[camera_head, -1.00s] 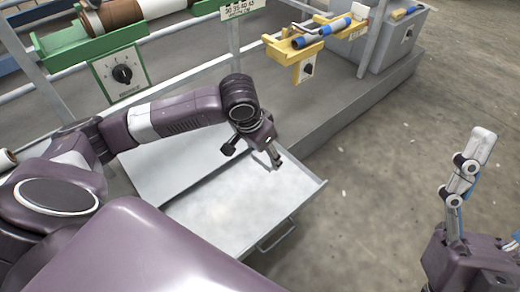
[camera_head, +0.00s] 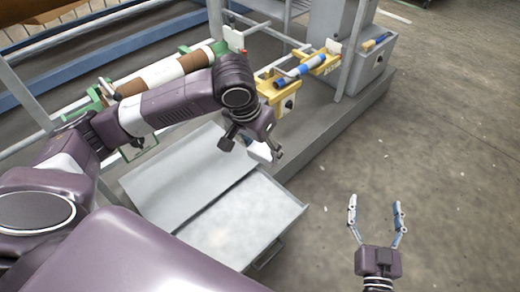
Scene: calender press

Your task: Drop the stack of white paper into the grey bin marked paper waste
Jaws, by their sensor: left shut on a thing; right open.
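My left gripper (camera_head: 257,152) hangs above the far edge of a grey open tray. It is shut on a small white thing (camera_head: 261,151) that shows between its fingers. This looks like the edge of the white paper stack, mostly hidden by the gripper. My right gripper (camera_head: 375,208) is open and empty over the bare floor at the lower right, fingers pointing up in the picture. I see no grey bin with readable paper waste marking.
The grey tray (camera_head: 240,222), with a handle, adjoins a sloped grey panel (camera_head: 185,180). Behind are a brown-and-white roller (camera_head: 165,72), yellow brackets (camera_head: 280,95) holding a blue roller (camera_head: 300,70), and a grey cabinet (camera_head: 372,68). The floor at right is clear.

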